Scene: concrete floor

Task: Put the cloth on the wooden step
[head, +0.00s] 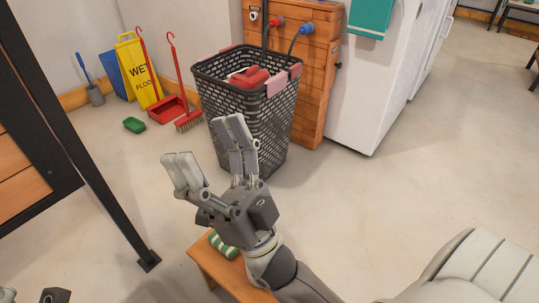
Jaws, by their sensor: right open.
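A green-and-white striped cloth (222,246) lies on the wooden step (207,262) at the bottom centre, partly hidden behind my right gripper. The step is low and brown, and my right arm covers much of it. My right gripper (206,141) is open and empty, with its fingers spread and pointing up and away. In the picture it is just above the cloth and overlaps the laundry basket's front. I cannot tell its height above the cloth. A small part of my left gripper (55,296) shows at the bottom left edge; its fingers cannot be made out.
A dark laundry basket (213,115) with red and pink cloths stands behind my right gripper. A wooden cabinet (315,90) and white appliance (372,85) are behind it. A yellow wet-floor sign (137,72) and red dustpan (167,110) stand left. A black frame crosses the left. Right floor is clear.

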